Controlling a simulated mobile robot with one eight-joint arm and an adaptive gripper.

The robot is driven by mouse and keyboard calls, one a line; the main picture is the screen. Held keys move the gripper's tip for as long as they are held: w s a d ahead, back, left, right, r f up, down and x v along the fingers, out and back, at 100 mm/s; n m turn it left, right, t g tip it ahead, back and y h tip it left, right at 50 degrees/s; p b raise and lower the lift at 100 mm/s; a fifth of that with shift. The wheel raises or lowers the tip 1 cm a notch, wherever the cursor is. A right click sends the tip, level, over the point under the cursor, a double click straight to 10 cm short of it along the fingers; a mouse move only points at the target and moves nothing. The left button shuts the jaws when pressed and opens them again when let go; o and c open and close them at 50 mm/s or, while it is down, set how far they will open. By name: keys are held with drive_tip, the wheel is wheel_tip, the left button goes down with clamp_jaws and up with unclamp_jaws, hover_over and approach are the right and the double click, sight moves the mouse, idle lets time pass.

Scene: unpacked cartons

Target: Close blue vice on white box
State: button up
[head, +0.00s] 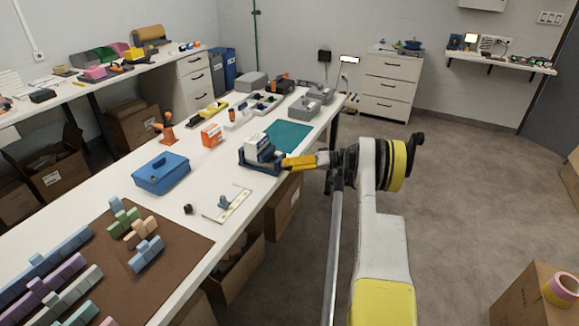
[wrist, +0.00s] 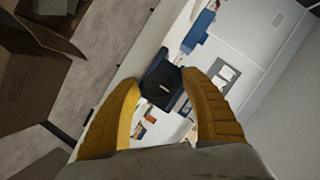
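The blue vice (head: 260,166) stands on the white workbench near its right edge, in the head view. A white box (head: 253,141) stands upright in it, between the jaws as far as I can see; any gap to the jaws is too small to tell. My gripper (head: 285,163) is level, just right of the vice, fingers pointing at it. In the wrist view my gripper (wrist: 162,82) has its yellow fingers spread and nothing held. A dark blue block with a black bar, apparently the vice's end (wrist: 162,90), shows between the fingertips; contact cannot be told.
A teal mat (head: 290,136) lies behind the vice. A white strip (head: 232,204) lies in front. Open cartons (head: 238,266) stand beneath the bench edge.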

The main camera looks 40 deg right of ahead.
drive_tip(key=n+h, duration=0.1)
drive_tip(key=n, duration=0.1)
drive_tip(key=shift+n+h, duration=0.3)
drive_tip(key=shift+n, duration=0.1)
drive_tip(key=n+h, duration=0.1)
drive_tip(key=n+h+p, duration=0.1)
drive_tip(key=n, duration=0.1)
drive_tip(key=shift+s+a+r+t+h, duration=0.1)
drive_tip(key=shift+s+r+t+h, duration=0.05)
drive_tip(key=shift+t+h, duration=0.2)
drive_tip(key=p+v, duration=0.4)
drive_tip(key=v, duration=0.7)
drive_tip(key=f+m+t+b, duration=0.1)
drive_tip(key=m, duration=1.1)
drive_tip(key=s+f+m+t+y+b, duration=0.1)
drive_tip(key=f+m+t+b, duration=0.1)
drive_tip(key=m, duration=1)
drive_tip(key=f+m+t+y+b, duration=0.1)
drive_tip(key=m+b, duration=0.1)
drive_tip(key=m, duration=1)
drive_tip(key=shift+s+d+f, duration=0.3)
drive_tip(key=shift+s+d, duration=0.05)
drive_tip(key=shift+d, duration=0.05)
